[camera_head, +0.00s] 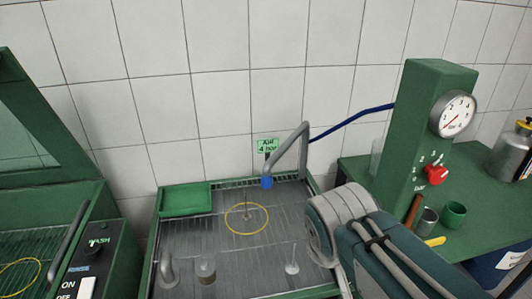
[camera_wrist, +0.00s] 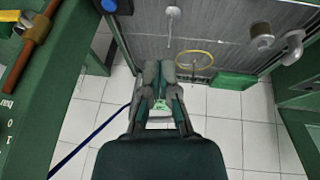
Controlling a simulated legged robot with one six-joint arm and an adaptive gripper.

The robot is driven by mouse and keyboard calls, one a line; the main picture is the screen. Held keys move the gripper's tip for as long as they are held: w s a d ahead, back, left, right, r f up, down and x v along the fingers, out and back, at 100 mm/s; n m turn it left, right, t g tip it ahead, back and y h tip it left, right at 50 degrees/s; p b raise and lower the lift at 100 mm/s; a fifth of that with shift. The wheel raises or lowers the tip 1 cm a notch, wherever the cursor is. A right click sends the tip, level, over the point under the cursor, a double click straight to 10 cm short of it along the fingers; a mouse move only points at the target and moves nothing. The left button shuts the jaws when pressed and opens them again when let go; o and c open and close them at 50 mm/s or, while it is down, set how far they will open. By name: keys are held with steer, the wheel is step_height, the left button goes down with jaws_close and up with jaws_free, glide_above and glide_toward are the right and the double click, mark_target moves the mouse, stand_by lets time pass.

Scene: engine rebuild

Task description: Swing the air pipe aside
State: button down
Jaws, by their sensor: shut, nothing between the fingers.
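The air pipe (camera_head: 290,146) is a grey bent tube in the head view. It stands at the back right of the grated tray (camera_head: 185,258), its blue tip (camera_head: 266,183) hanging down over the grating. A blue hose (camera_head: 350,120) runs from its bend to the green column; the hose also shows in the wrist view (camera_wrist: 88,140). My gripper (camera_wrist: 160,68) is shut and empty in the wrist view, with the AIR label (camera_wrist: 161,106) behind its fingers. I cannot make out the pipe clearly there. My arm hides the gripper in the head view.
A yellow ring (camera_head: 247,232) surrounds a thin upright rod on the grating. A green bin (camera_head: 185,200) is at the back left. Small parts stand at the front. The green column (camera_head: 410,140) with gauge and red knob rises on the right; cups stand below it.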

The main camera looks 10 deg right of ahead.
steer(key=w+d+r+n+g+h, duration=0.15)
steer(key=w+h, duration=0.35)
steer(key=w, duration=0.5)
steer(key=w+a+f+n+t+h, duration=0.15)
steer(key=w+a+t+h, duration=0.25)
steer(key=w+a, duration=0.55)
steer(key=w+a+n+t+h, duration=0.25)
steer(key=w+a+h, duration=0.2)
steer(key=w, duration=0.95)
steer(key=w+d+y, duration=0.1)
steer(key=w+d, duration=0.2)
steer(key=d, duration=0.7)
steer(key=shift+d+f+m+t, duration=0.2)
steer(key=shift+f+m+t, duration=0.1)
steer(key=shift+f+m, duration=0.15)
